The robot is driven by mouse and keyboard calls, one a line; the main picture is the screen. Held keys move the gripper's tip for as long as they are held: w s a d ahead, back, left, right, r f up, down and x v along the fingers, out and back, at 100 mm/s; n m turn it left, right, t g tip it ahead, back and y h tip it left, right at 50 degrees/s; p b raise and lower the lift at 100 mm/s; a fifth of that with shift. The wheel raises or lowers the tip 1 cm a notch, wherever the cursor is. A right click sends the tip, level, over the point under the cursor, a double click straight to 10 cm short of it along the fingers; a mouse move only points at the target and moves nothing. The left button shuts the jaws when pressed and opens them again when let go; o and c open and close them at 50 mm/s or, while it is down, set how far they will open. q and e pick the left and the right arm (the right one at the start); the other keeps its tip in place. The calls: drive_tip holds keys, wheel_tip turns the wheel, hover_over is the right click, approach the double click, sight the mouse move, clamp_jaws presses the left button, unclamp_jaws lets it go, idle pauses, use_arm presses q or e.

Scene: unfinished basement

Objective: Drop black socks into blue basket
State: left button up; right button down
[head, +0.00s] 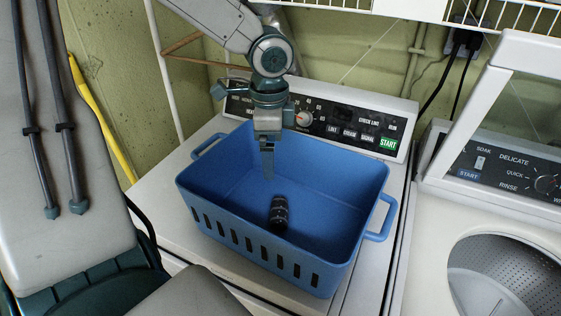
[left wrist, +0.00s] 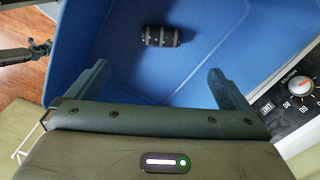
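The blue basket (head: 335,166) stands on top of the white dryer, with slotted sides and a handle at each end. The black socks (head: 279,213), a rolled dark bundle with light marks, lie on the basket floor; they also show in the left wrist view (left wrist: 161,36). My left gripper (head: 267,170) points down into the basket's back part, above and behind the socks. In the left wrist view its two fingers (left wrist: 160,88) are spread wide with nothing between them. The socks are apart from the fingers. My right gripper is not in view.
The dryer's control panel (head: 345,122) stands right behind the basket. A washer (head: 500,215) with its lid raised is at the right. A white wire shelf (head: 500,14) hangs above. The dryer top (head: 165,190) is clear left of the basket.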

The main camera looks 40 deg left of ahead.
use_arm(q)
wheel_tip(320, 180, up, 11)
drive_tip(key=p, duration=0.1)
idle(0.4)
drive_tip(key=shift+f, duration=0.15)
